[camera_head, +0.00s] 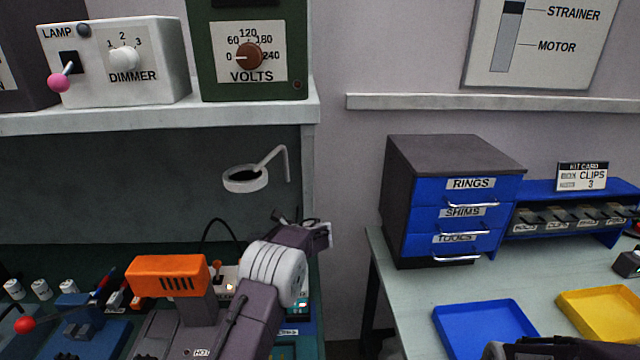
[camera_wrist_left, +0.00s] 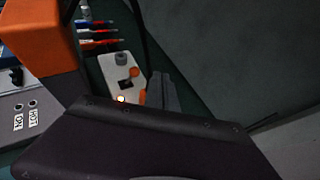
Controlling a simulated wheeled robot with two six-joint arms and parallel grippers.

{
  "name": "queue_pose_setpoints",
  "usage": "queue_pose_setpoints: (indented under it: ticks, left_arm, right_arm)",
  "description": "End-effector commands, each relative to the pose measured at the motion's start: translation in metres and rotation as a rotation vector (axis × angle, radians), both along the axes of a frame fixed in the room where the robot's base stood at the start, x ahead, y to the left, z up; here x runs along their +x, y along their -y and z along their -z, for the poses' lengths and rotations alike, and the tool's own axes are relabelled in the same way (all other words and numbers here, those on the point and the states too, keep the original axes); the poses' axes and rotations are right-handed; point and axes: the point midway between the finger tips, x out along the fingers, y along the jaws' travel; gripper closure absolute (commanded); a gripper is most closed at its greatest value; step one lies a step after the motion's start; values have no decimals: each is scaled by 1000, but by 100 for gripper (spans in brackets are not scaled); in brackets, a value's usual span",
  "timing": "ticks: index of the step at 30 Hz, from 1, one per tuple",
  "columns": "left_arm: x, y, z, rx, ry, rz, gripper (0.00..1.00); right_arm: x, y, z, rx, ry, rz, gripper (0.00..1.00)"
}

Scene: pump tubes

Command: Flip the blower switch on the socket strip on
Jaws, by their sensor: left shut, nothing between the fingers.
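The white socket strip (camera_head: 228,274) is mostly hidden in the head view behind the orange tool and my left wrist. In the left wrist view the strip (camera_wrist_left: 112,68) shows a grey round part, an orange-tipped switch (camera_wrist_left: 134,72) on a dark base, a lit lamp and another orange part half hidden by my fingers. No blower label is readable, so I cannot tell which switch is the blower's or its position. My left gripper (camera_head: 290,236) is shut and empty; its fingers (camera_wrist_left: 162,88) are over or beside the strip's edge, contact unclear.
An orange-topped tool (camera_head: 168,276) stands left of my left wrist. Coloured pens (camera_wrist_left: 97,32) lie beyond the strip. A shelf (camera_head: 150,117) with lamp and volts boxes overhangs the back. A blue drawer cabinet (camera_head: 455,200) and trays stand right. Part of my right arm shows at the bottom right.

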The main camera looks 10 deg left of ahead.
Motion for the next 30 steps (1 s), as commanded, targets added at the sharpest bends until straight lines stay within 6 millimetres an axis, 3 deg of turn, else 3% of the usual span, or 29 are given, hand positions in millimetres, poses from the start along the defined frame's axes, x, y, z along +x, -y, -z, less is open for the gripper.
queue_pose_setpoints:
  ticks: [2,5,7,9,13,16,18,22,24,27,30]
  left_arm:
    - [1,-1,-13,-1,24,-2,100]
    - [1,-4,-56,-5,95,-8,100]
    - [-20,-6,-81,-40,113,-30,100]
    - [-51,0,-82,-138,113,-65,100]
    - [-126,32,-53,-437,183,-213,100]
    - [-192,73,-18,-702,283,-429,100]
    - [-239,105,8,-873,370,-640,100]
    - [-311,159,50,-1080,549,-1122,100]
    - [-335,179,68,-1109,653,-1392,100]
    - [-325,188,70,-1145,798,-1582,100]
    - [-322,188,70,-1143,840,-1628,100]
  right_arm:
    - [0,0,0,0,0,0,64]
    - [0,0,0,0,0,0,64]
    - [0,0,0,0,0,0,64]
    - [0,0,0,0,0,0,64]
    - [0,0,0,0,0,0,64]
    - [0,0,0,0,0,0,64]
    - [0,0,0,0,0,0,64]
    - [0,0,0,0,0,0,64]
    - [0,0,0,0,0,0,64]
    - [0,0,0,0,0,0,64]
    - [0,0,0,0,0,0,64]
